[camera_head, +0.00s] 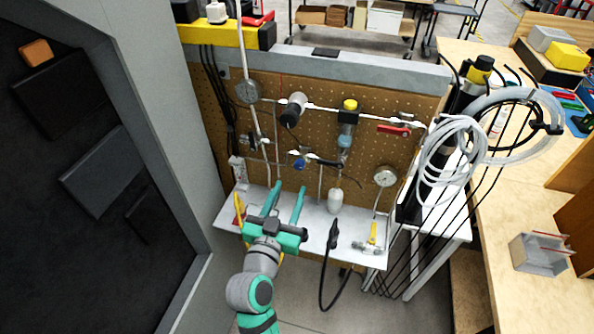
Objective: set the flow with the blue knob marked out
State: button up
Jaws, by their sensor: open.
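The blue knob (300,164) is a small round part on the lower line of pipes on the pegboard panel. Any marking on it is too small to read. My gripper (289,188) has two long green fingers, spread apart with nothing between them. It is over the white shelf at the foot of the panel. In the picture the fingertips are just below the blue knob and do not appear to touch it.
The pegboard (270,120) also holds a red-handled valve (394,130), a yellow-capped regulator (349,106) and a round gauge (385,177). A black hose (333,240) hangs over the shelf (345,235). Coiled white tubing (448,150) hangs at the right. A grey cabinet wall stands left.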

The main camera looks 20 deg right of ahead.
aim_at(298, 168)
jog(key=x, duration=0.8)
jog(key=shift+w+d, duration=0.15)
jog(key=shift+w, duration=0.05)
jog(key=c, duration=1.1)
